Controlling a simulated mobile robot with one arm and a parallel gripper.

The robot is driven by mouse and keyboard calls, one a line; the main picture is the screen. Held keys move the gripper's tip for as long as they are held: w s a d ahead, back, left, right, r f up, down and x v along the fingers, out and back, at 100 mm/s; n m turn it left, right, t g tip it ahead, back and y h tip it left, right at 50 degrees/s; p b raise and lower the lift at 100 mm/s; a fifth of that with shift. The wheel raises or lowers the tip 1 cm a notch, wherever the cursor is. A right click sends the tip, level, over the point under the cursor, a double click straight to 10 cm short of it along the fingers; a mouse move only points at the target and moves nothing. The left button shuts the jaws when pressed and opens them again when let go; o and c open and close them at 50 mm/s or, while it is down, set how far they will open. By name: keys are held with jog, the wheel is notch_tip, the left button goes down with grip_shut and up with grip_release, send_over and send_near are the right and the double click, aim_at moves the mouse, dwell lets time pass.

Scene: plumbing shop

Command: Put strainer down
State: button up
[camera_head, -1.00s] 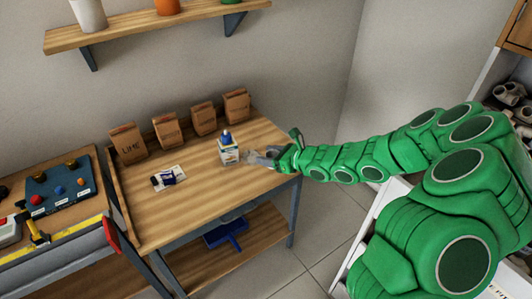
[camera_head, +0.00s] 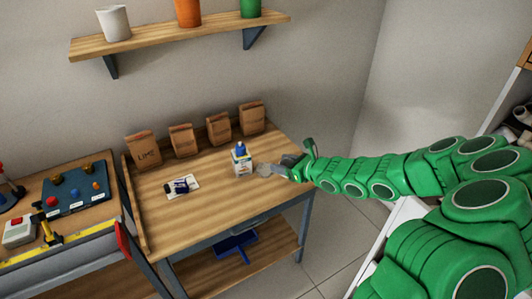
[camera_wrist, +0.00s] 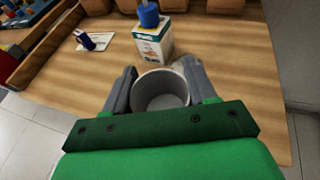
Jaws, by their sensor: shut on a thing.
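The strainer (camera_wrist: 160,92) is a grey round cup with an open top, held upright between the two fingers in the wrist view. It also shows small at the fingertips in the head view (camera_head: 264,170). My gripper (camera_wrist: 160,88) is shut on it, one finger on each side. In the head view my gripper (camera_head: 278,169) is at the right end of the wooden table (camera_head: 215,212). I cannot tell whether the strainer's bottom touches the table top.
A white box with a blue top (camera_head: 242,160) stands just beyond the strainer. A white card with a dark blue item (camera_head: 181,187) lies further left. Several brown paper bags (camera_head: 181,140) line the back. The table's front middle is clear.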

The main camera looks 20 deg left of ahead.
jog(key=w+a+r, duration=0.2)
jog(key=w+a, duration=0.5)
jog(key=w, duration=0.2)
send_over(262, 149)
jog(key=shift+m+t, duration=0.3)
jog(key=shift+s+d+f, duration=0.1)
jog(key=shift+f, duration=2.25)
jog(key=shift+s+d+f, duration=0.1)
jog(key=shift+f, duration=2.2)
jog(key=shift+w, duration=0.1)
jog(key=shift+w+a+f, duration=0.1)
jog(key=shift+f, duration=1.6)
jog(key=shift+f, duration=0.1)
jog(key=o, duration=1)
